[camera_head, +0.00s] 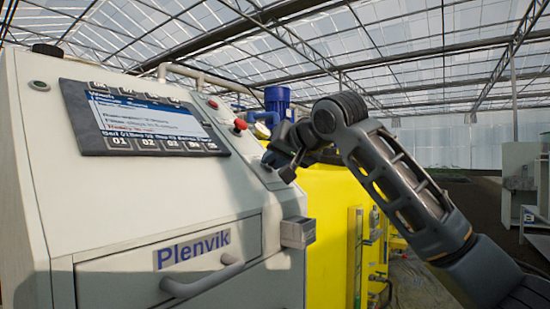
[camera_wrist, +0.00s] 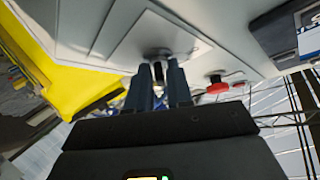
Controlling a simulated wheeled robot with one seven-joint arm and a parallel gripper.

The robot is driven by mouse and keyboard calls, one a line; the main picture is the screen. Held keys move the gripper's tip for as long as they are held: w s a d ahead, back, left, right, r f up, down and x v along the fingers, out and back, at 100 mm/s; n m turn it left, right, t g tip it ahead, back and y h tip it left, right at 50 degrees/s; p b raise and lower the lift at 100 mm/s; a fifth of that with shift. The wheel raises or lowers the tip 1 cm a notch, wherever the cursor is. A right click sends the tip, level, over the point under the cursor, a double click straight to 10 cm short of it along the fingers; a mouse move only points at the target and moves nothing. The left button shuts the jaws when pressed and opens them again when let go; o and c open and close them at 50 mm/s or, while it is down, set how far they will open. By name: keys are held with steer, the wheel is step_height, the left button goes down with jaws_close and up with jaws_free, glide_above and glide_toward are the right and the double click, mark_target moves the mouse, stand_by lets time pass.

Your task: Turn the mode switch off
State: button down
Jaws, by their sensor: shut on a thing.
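The mode switch (camera_wrist: 157,54) shows in the wrist view as a small dark knob with a pale strip, on a square grey plate (camera_wrist: 128,38) of the slanted panel. My gripper (camera_wrist: 158,74) has its two dark fingers on either side of the knob and is shut on it. The fingers hide part of the knob, so its exact setting cannot be read. In the head view my gripper (camera_head: 273,162) reaches from the right to the panel's right end and hides the switch.
A red button (camera_head: 240,125) sits on the panel left of my gripper, near the display (camera_head: 140,120). A drawer handle (camera_head: 203,280) and a small metal box (camera_head: 298,232) stick out below. A yellow tank (camera_head: 332,230) stands just behind. A blue motor (camera_head: 278,100) stands farther back.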

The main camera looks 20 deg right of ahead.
steer(key=n+y+p, duration=0.1)
steer(key=n, duration=0.1)
steer(key=n+y+p, duration=0.1)
steer(key=n, duration=0.1)
steer(key=shift+d+y, duration=0.15)
steer(key=shift+y, duration=0.15)
steer(key=n+y, duration=0.1)
steer(key=n, duration=0.2)
steer(key=n+g+y+p, duration=0.1)
steer(key=n+y, duration=0.1)
steer(key=n, duration=0.1)
steer(key=shift+w+d+p, duration=0.15)
steer(key=shift+d+p, duration=0.05)
steer(key=shift+p, duration=0.1)
steer(key=n+g+y, duration=0.1)
steer(key=n, duration=0.2)
steer(key=n+g+y, duration=0.1)
steer(key=n+g, duration=0.1)
steer(key=shift+w+n+y, duration=0.1)
steer(key=shift+n+y, duration=0.3)
steer(key=shift+w+d+r+n+g+y+p, duration=0.15)
steer(key=shift+n+g+p, duration=0.45)
steer(key=shift+n, duration=0.8)
steer(key=shift+f+n+g+y+p, duration=0.1)
steer(key=shift+n+g+y+p, duration=0.15)
steer(key=shift+n+g, duration=0.9)
steer(key=shift+n, duration=0.45)
steer(key=c, duration=1.2)
jaws_free()
steer(key=shift+d, duration=0.1)
